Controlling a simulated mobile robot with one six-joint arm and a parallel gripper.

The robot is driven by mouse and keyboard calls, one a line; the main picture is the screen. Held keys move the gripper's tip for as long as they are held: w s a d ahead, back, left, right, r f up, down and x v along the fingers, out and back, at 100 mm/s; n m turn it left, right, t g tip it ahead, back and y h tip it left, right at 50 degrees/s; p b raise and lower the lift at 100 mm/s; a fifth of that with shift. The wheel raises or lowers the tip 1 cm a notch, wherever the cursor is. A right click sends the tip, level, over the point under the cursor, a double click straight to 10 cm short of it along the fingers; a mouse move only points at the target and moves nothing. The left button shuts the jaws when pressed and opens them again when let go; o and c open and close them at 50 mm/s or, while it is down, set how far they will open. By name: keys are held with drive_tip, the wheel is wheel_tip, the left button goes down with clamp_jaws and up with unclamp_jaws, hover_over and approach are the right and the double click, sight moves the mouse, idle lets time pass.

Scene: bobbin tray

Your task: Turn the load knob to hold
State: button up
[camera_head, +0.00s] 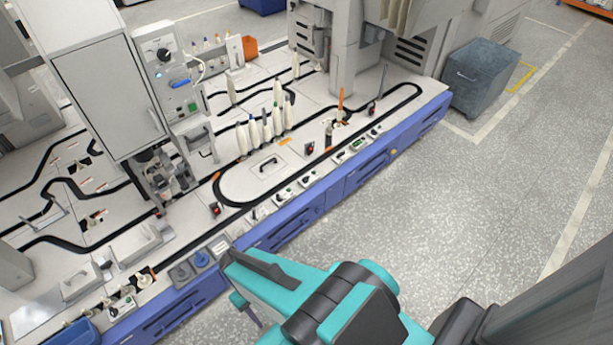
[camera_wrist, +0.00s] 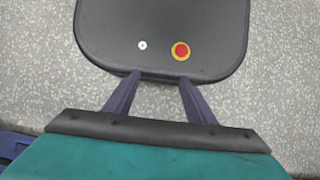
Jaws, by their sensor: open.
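No knob has a readable label, so I cannot tell for sure which is the load knob. A round black knob (camera_head: 163,54) is on the upright control box at upper left. My gripper (camera_head: 243,308) hangs in front of the bench, to the right of and nearer than the blue knobs, apart from them. In the wrist view my gripper (camera_wrist: 160,78) is open and empty, with its fingers spread over the floor and my own base.
The bench (camera_head: 270,235) has blue drawer fronts and a black looped track. A grey bin (camera_head: 488,78) stands beyond the bench. The floor at right is clear.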

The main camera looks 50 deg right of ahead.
drive_tip(key=w+d+f+t+y+b, duration=0.1)
drive_tip(key=w+d+t+b, duration=0.3)
drive_tip(key=w+d, duration=0.7)
drive_tip(key=w+d+f+t+y+b, duration=0.1)
drive_tip(key=w+d+b, duration=0.4)
drive_tip(key=w+d, duration=0.5)
drive_tip(key=t+h+b, duration=0.2)
drive_tip(key=t+b, duration=0.3)
drive_tip(key=b, duration=0.4)
approach(306, 177)
drive_tip(key=v, duration=0.6)
drive_tip(key=shift+w+a+m, duration=0.15)
drive_tip(key=shift+a+m, duration=0.1)
drive_tip(key=shift+m, duration=0.25)
drive_tip(key=shift+f, duration=0.2)
drive_tip(key=x, duration=0.6)
drive_tip(key=b+x, duration=0.1)
drive_tip(key=x, duration=0.6)
drive_tip(key=shift+w+d+f+b, duration=0.1)
drive_tip(key=shift+d+f+b, duration=0.1)
drive_tip(key=shift+f+b, duration=0.15)
